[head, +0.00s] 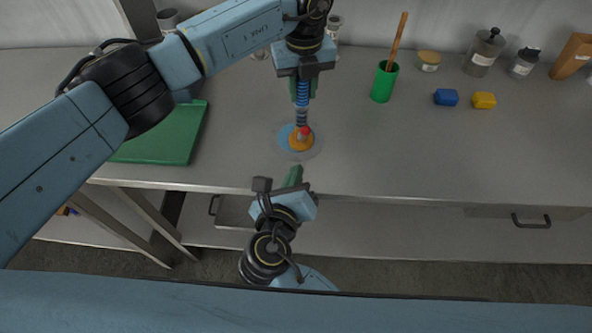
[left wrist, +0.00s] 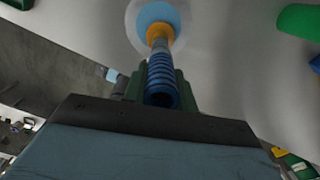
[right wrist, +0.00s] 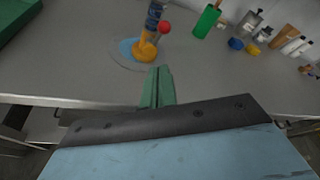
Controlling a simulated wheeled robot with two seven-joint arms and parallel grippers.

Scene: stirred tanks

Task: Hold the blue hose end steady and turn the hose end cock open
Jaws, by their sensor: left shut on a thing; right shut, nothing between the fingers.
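The blue hose end (head: 302,92) hangs down from my left gripper (head: 303,88), which is shut on it; the ribbed blue hose also shows in the left wrist view (left wrist: 162,80). At its lower end is the cock, a grey body with a red knob (head: 305,130); the red knob also shows in the right wrist view (right wrist: 164,27). Below the cock is an orange thing (head: 300,142) over a pale blue disc (head: 285,135). My right gripper (head: 294,174) is shut and empty, in front of the cock and apart from it.
A green cup (head: 383,84) with a wooden stick, a blue block (head: 446,97) and a yellow block (head: 484,100) stand to the right. A green board (head: 165,135) lies at left. Jars (head: 484,52) line the back. The counter's right front is clear.

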